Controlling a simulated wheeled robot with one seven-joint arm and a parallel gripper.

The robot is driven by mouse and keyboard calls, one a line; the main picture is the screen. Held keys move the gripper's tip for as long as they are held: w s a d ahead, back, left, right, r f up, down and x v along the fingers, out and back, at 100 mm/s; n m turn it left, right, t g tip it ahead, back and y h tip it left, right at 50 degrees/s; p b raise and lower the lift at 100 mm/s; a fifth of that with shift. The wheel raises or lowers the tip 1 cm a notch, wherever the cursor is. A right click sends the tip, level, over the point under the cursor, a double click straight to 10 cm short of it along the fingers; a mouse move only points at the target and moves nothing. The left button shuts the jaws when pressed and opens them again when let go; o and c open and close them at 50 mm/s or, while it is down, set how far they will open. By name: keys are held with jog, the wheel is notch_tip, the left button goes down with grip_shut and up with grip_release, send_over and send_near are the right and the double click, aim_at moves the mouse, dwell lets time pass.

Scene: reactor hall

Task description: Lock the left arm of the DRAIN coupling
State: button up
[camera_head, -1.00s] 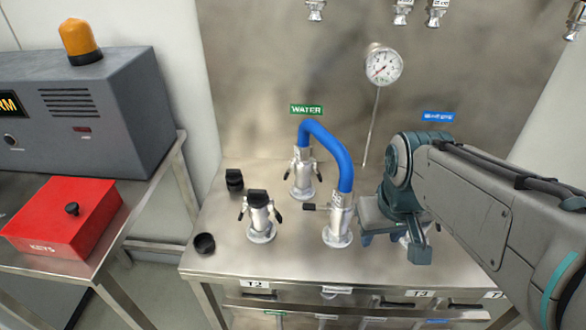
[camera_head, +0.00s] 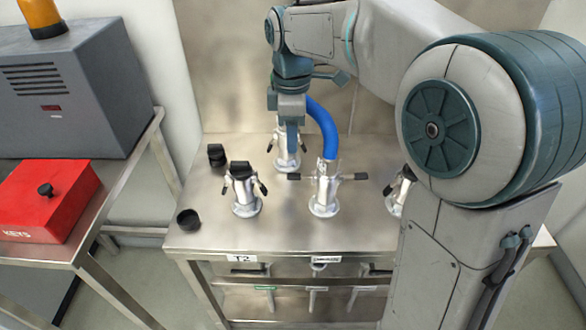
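No DRAIN label is readable in these views, so I cannot confirm which coupling it names. The front coupling (camera_head: 324,190) stands upright on the steel bench, with the blue hose (camera_head: 322,125) coming down to it. Its left arm (camera_head: 293,177) and right arm (camera_head: 361,176) both stick out sideways. The back coupling (camera_head: 284,163) stands behind it to the left, its side arms hanging down. My gripper (camera_head: 291,150) points down just above and in front of the back coupling, hiding its top and the hose's other end. I see the fingers edge-on, so their opening is unclear.
A capped coupling (camera_head: 243,190) stands front left, behind the T2 label (camera_head: 242,258). Two loose black caps (camera_head: 188,219) (camera_head: 216,155) are on the bench. My arm partly hides another coupling (camera_head: 398,192) at right. A red box (camera_head: 46,200) sits on the left table.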

aim_at(292, 175)
notch_tip(292, 175, down, 10)
jog(key=shift+f+b, duration=0.15)
jog(key=shift+b, duration=0.25)
grip_shut()
